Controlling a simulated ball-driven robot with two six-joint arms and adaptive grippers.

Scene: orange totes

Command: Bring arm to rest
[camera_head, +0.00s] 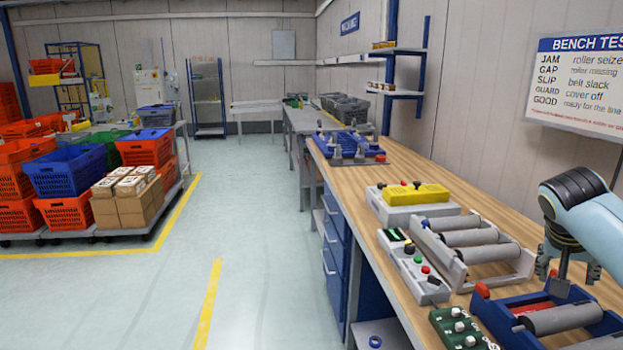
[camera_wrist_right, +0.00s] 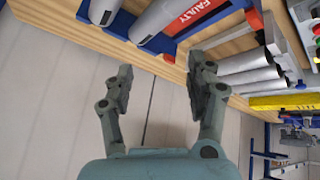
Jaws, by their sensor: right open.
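My right arm comes in from the right edge of the head view. My right gripper (camera_head: 568,272) points down over the back part of the wooden bench (camera_head: 405,165), above a blue tray (camera_head: 492,318) with a grey roller (camera_head: 562,318). In the right wrist view the gripper (camera_wrist_right: 160,80) is open, with two separate fingers and nothing between them. The pale wall shows between its fingers. The blue tray, with a red label reading FAULTY (camera_wrist_right: 198,12), lies beyond the fingertips in that view. My left gripper is not in view.
A grey roller unit (camera_head: 462,275), a control box with buttons (camera_head: 418,275), a yellow-topped device (camera_head: 415,193) and a green button box (camera_head: 462,330) crowd the bench. A sign board (camera_head: 580,85) hangs on the wall above. The floor left of the bench (camera_head: 240,240) is clear.

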